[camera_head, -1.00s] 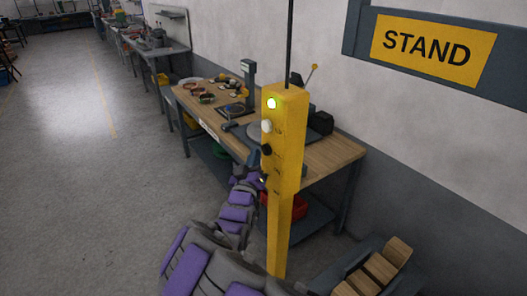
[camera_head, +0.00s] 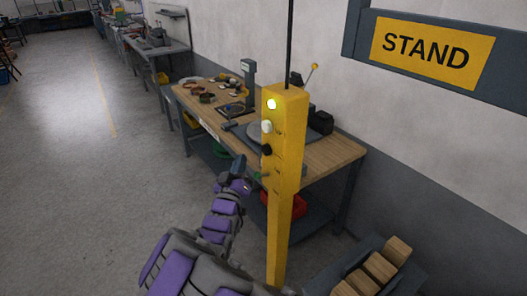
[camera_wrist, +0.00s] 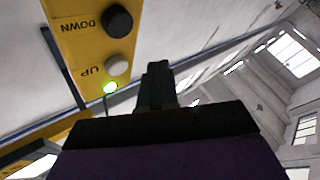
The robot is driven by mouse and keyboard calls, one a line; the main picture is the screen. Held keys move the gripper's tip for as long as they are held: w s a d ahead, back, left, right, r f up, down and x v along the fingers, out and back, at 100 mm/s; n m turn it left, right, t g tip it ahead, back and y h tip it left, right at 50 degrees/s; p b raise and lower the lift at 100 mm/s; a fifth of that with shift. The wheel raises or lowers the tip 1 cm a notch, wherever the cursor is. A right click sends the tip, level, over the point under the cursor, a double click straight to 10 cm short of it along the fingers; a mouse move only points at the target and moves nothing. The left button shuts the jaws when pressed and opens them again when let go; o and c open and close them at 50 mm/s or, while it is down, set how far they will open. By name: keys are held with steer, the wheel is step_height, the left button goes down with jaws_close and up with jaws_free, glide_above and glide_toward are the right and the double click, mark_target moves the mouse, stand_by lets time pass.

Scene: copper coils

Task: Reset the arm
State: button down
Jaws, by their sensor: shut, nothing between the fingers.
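My gripper (camera_head: 239,165) is at the end of my purple and grey arm, just left of the yellow control post (camera_head: 284,160) in the head view. In the wrist view my gripper (camera_wrist: 157,72) is shut and empty, its fingers together and pointing upward. The post carries a lit lamp (camera_head: 271,104), a white button (camera_head: 267,127) and a black button (camera_head: 266,150). In the wrist view the white button (camera_wrist: 116,66) is marked UP and the black button (camera_wrist: 117,21) DOWN. The fingers appear apart from both buttons.
A wooden-topped workbench (camera_head: 325,158) with tools and coils stands behind the post. A bin of wooden blocks (camera_head: 378,268) is at lower right. A STAND sign (camera_head: 425,47) hangs on the wall. Open floor (camera_head: 60,180) lies to the left.

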stand_by(0.4)
steer(key=s+d+f+m+g+y, duration=0.25)
steer(key=s+d+g, duration=0.25)
steer(key=d+g, duration=0.5)
steer(key=s+d+g, duration=0.3)
steer(key=s+g, duration=0.1)
steer(key=s, duration=1)
steer(key=s+d+f+g+y, duration=0.1)
steer(key=s+d+g, duration=0.3)
steer(key=s, duration=1)
steer(key=s+d+g+y, duration=0.1)
steer(key=s+d+g, duration=0.2)
steer(key=s, duration=1.2)
steer(key=shift+d+f+g, duration=0.25)
steer(key=shift+f+g, duration=0.15)
steer(key=shift+g, duration=0.4)
steer(key=shift+d+m, duration=0.1)
steer(key=shift+m, duration=0.25)
